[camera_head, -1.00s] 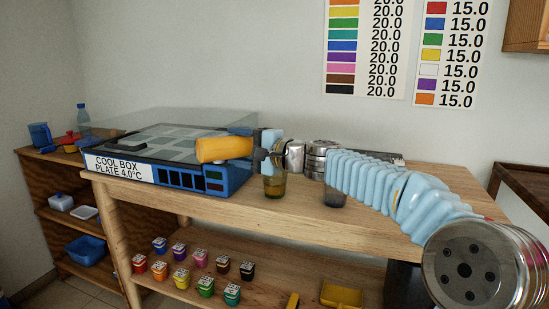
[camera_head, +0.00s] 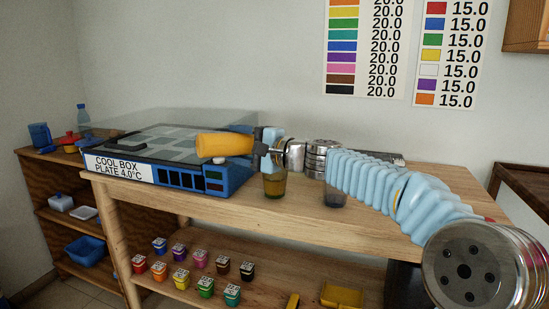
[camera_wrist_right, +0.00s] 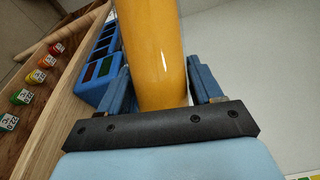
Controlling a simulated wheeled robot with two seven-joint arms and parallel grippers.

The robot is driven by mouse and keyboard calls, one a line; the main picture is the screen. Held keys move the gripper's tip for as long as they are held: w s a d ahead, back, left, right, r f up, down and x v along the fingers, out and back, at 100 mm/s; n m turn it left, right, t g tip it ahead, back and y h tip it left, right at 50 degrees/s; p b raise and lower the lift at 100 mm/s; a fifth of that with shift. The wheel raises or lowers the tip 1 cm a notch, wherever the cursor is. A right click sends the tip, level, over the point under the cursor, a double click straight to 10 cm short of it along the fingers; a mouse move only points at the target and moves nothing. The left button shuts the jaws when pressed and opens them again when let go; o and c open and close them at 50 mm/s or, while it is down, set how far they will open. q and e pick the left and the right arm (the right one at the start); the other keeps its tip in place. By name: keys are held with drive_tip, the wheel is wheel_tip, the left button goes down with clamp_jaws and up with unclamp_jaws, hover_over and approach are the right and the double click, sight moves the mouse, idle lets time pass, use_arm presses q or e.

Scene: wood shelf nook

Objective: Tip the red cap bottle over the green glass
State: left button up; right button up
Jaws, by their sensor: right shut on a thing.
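My right gripper (camera_head: 262,147) is shut on a yellow-orange bottle (camera_head: 224,145). The bottle lies almost level, its wide end pointing left over the cool box. No red cap shows on it. In the right wrist view the bottle (camera_wrist_right: 153,50) stands between the blue fingers (camera_wrist_right: 160,88). An olive-tinted glass (camera_head: 275,186), seemingly the green glass, stands upright on the bench just below and right of the gripper. A second glass, greyish (camera_head: 335,198), stands further right, partly hidden by my arm. My left gripper is not in view.
The blue cool box (camera_head: 210,180) fills the bench's left part, below the bottle. The wooden bench (camera_head: 240,208) is clear at its front edge. Several coloured small jars (camera_head: 205,285) and a yellow tray (camera_head: 341,296) are on the lower shelf. A side shelf (camera_head: 45,165) stands at left.

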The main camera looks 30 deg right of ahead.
drive_tip(key=shift+d+r+m+t+b, duration=0.3)
drive_tip(key=shift+r+m+t+b, duration=0.15)
drive_tip(key=shift+r+m, duration=0.5)
idle(1.5)
